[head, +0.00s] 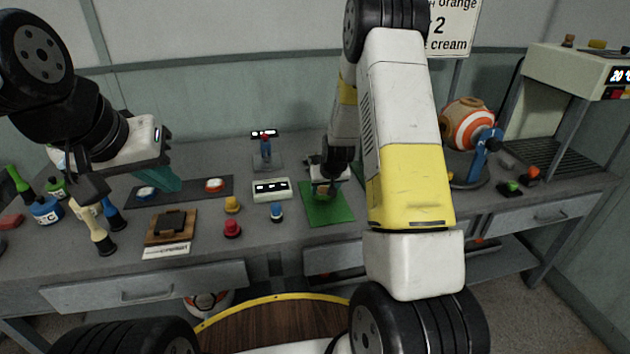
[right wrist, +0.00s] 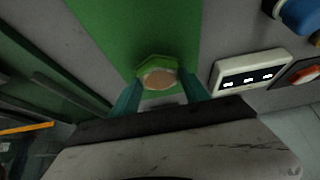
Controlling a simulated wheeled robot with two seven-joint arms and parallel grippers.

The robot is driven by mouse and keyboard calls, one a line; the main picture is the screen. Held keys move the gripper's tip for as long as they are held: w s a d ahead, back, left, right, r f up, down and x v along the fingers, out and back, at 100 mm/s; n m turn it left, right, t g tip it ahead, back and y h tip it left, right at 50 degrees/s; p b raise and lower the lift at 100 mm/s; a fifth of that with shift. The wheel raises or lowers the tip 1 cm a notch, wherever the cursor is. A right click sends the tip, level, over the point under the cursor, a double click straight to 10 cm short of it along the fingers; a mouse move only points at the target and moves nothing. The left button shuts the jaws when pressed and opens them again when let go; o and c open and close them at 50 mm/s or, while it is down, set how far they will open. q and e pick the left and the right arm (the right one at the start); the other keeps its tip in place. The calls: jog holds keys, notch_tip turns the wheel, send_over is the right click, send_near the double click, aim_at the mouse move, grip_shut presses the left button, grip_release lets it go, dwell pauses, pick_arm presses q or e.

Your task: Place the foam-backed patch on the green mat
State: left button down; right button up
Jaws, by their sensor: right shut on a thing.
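The foam-backed patch (right wrist: 158,77) is a small green-edged piece with a tan round face in the right wrist view. My right gripper (right wrist: 159,92) is shut on it, with a teal finger on each side. The green mat (right wrist: 165,25) lies beyond the patch in that view. In the head view the green mat (head: 328,212) lies on the bench, and my right gripper (head: 325,190) is over its far part. I cannot tell whether the patch touches the mat. My left gripper (head: 165,180) is over the dark strip at left; its finger opening is unclear.
A white display box (head: 271,189) stands left of the mat. Yellow (head: 232,204), red (head: 232,228) and blue (head: 277,211) knobbed pieces stand nearby. A wooden board (head: 171,227) lies farther left. An orange-and-white ball (head: 468,124) sits on a press at right. The mat's near part is clear.

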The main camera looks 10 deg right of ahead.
jog(key=shift+f, duration=0.95)
jog(key=shift+f, duration=0.1)
jog(key=o, duration=1.3)
